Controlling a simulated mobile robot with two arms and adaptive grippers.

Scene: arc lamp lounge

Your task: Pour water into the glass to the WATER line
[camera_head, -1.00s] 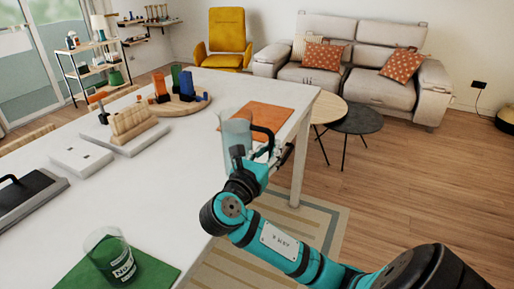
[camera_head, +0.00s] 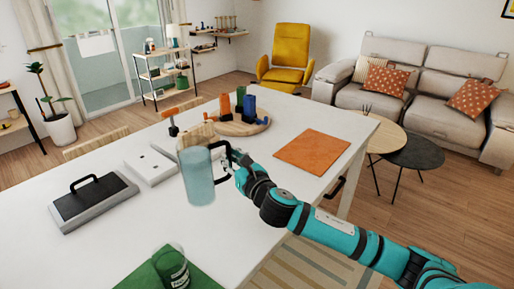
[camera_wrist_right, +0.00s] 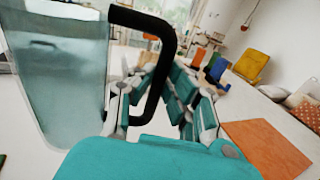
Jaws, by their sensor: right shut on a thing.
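A clear pitcher (camera_head: 198,180) of bluish water with a black handle is held about upright over the white table. My right gripper (camera_head: 238,168) is shut on the handle, at the pitcher's right side. In the right wrist view the pitcher (camera_wrist_right: 62,80) fills the left side, and its handle (camera_wrist_right: 160,27) passes between the fingers (camera_wrist_right: 150,92). The glass (camera_head: 170,266) stands on a green mat (camera_head: 205,281) at the bottom edge of the head view, nearer to me than the pitcher and apart from it. Its white label is unreadable, and no WATER line can be made out. My left gripper is out of view.
The white table (camera_head: 110,225) holds a dark-topped grey box (camera_head: 95,200), a white plate-like block (camera_head: 150,165), a round wooden board (camera_head: 238,126) with coloured pieces and an orange mat (camera_head: 312,151). The table is bare between pitcher and glass.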

